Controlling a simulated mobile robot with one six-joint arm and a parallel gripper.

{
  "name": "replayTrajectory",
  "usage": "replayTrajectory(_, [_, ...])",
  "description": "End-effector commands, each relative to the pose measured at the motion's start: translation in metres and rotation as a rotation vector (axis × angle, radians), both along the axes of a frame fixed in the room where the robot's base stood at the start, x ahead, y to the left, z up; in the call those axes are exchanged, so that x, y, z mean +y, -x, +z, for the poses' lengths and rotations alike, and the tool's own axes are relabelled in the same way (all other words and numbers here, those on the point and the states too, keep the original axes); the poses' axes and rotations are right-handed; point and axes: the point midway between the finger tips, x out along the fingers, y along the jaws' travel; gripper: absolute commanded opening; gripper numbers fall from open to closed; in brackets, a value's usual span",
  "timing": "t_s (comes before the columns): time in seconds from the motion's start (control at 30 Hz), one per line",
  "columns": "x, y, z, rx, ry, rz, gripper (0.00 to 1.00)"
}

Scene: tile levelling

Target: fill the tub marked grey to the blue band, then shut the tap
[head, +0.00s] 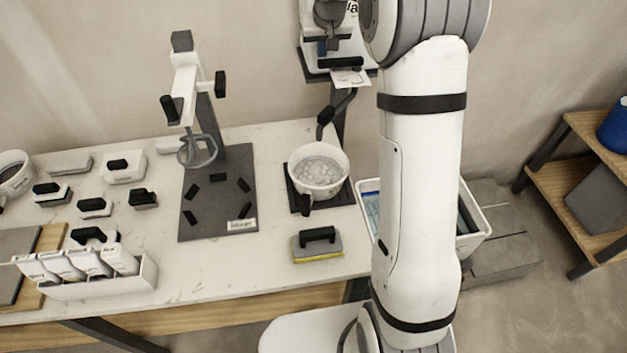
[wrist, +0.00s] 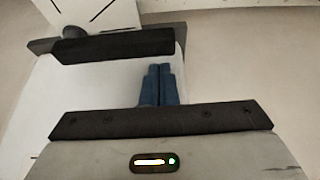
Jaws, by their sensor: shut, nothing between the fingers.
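A white tub (head: 338,160) with a black handle stands on a dark square mat, holding pale grey, lumpy contents. I cannot make out a grey mark or a blue band on it. A dark bent spout or lever (head: 337,112) hangs by a dark post above the tub's back edge; whether the tap is open I cannot tell. My gripper (head: 325,48) is high above, in front of a white unit (head: 312,62) on that post. In the wrist view its blue fingers (wrist: 158,72) are together and empty, before a white surface with a black bar (wrist: 115,45).
A mixer stand (head: 205,105) on a dark base is left of the tub. A black-handled sponge float (head: 318,243) lies in front. Several black-handled blocks and a white rack (head: 100,285) fill the left. A white bin (head: 475,235) stands behind my arm; shelves (head: 590,170) are right.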

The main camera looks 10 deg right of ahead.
Motion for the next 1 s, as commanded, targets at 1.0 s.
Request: replayTrajectory(1.0, [0.0, 0.0, -0.026, 0.0, 0.0, 0.0, 0.0])
